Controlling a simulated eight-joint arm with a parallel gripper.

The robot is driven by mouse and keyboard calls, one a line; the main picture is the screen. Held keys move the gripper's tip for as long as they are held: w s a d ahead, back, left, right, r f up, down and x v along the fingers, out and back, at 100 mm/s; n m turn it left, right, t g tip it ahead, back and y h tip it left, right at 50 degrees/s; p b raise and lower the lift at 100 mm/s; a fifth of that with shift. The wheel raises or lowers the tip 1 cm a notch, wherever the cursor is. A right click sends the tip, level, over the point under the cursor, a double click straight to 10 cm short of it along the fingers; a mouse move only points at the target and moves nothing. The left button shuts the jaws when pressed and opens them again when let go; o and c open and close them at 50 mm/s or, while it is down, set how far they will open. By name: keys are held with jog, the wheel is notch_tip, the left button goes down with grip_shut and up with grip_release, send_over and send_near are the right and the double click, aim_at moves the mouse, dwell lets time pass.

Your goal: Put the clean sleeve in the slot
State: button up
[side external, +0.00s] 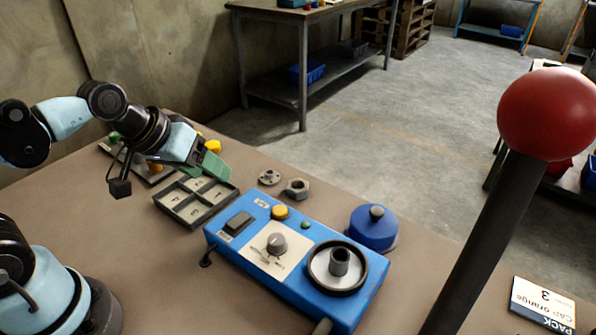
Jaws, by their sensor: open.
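My gripper (207,163), with green fingers, is open above the far edge of a dark divided tray (166,210). Nothing shows between its fingers. The tray has several shallow compartments with pale labels, and they look empty. A grey hollow cylinder (339,261), possibly the sleeve, stands upright in the round black-rimmed recess of the blue machine (225,252). My gripper is well to the left of it. I cannot tell for sure which part is the clean sleeve or which opening is the slot.
A second tray (104,147) with green and yellow parts lies behind, partly hidden by my arm. A flanged part (269,177) and a hex nut (297,188) lie beyond the machine. A red-knobbed lever (546,113) rises in front.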

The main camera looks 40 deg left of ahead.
jog(key=a+m, duration=0.1)
jog(key=a+r+m+y, duration=0.1)
jog(key=m, duration=0.1)
jog(key=shift+s+a+r+t, duration=0.15)
jog(key=shift+s+t, duration=0.2)
jog(key=shift+t, duration=0.05)
jog(key=m+g+h, duration=0.9)
jog(key=m+g, duration=0.4)
jog(key=m, duration=0.9)
send_near(340, 253)
jog(key=shift+w+a, duration=0.2)
jog(key=shift+a, duration=0.2)
jog(key=m, duration=0.1)
jog(key=d+f+m+g, duration=0.1)
jog(key=shift+f+m+h, duration=0.1)
jog(key=shift+m+h, duration=0.3)
jog(key=shift+x, duration=3.7)
grip_shut()
